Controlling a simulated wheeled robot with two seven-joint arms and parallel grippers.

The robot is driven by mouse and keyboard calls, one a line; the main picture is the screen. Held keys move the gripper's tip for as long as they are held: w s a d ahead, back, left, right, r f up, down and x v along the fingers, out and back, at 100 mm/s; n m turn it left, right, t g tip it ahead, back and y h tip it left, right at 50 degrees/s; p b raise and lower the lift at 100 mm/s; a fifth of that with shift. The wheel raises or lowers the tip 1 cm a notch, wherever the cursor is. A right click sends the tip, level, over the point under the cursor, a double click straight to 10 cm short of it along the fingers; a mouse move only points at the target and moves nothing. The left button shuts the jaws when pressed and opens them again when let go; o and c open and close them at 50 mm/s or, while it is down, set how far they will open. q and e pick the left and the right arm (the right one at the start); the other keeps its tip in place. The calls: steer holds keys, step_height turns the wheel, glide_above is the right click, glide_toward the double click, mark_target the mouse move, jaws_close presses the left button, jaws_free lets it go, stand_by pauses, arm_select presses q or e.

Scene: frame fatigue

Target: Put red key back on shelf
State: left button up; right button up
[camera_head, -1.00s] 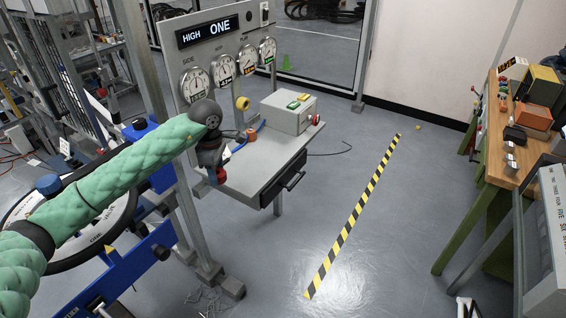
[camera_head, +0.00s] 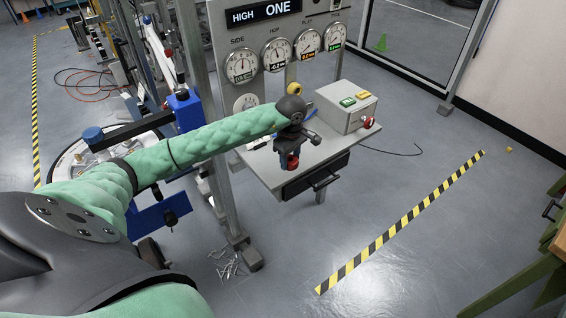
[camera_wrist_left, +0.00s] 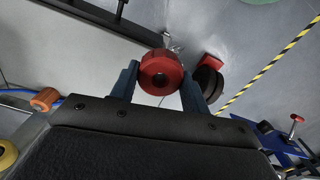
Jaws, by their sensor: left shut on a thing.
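The red key (camera_head: 293,163) shows in the head view as a small red end below my left gripper (camera_head: 292,153). In the left wrist view the round red key (camera_wrist_left: 160,72) sits between the two blue-grey fingers of my left gripper (camera_wrist_left: 160,88), which is shut on it. The gripper is at the front left part of the grey shelf (camera_head: 262,172) under the gauge panel. Whether the key touches the shelf cannot be told. The gripper hides part of the key. My right gripper is not in view.
A grey box (camera_head: 345,112) with green and yellow buttons stands on the shelf's right part. A black-handled drawer (camera_head: 318,178) is below. The gauge panel (camera_head: 270,35) rises behind. An orange cylinder (camera_wrist_left: 45,98) lies near the gripper. Open floor with a striped line (camera_head: 410,215) is right.

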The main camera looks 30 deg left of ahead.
arm_select(q)
steer(key=b, duration=0.1)
glide_above(276, 168)
steer(key=f, duration=0.5)
steer(key=shift+s+d+f, duration=0.15)
steer(key=shift+d+f, duration=0.05)
steer(key=shift+d, duration=0.15)
steer(key=shift+a+f, duration=0.25)
steer(key=shift+a, duration=0.15)
step_height(276, 168, down, 4)
steer(key=shift+r, duration=0.2)
steer(key=shift+f, duration=0.15)
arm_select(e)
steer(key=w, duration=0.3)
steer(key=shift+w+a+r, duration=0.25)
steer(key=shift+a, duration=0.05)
arm_select(q)
steer(key=shift+b, duration=0.3)
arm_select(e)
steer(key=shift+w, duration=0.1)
arm_select(q)
steer(key=shift+f, duration=0.1)
steer(key=o, duration=1)
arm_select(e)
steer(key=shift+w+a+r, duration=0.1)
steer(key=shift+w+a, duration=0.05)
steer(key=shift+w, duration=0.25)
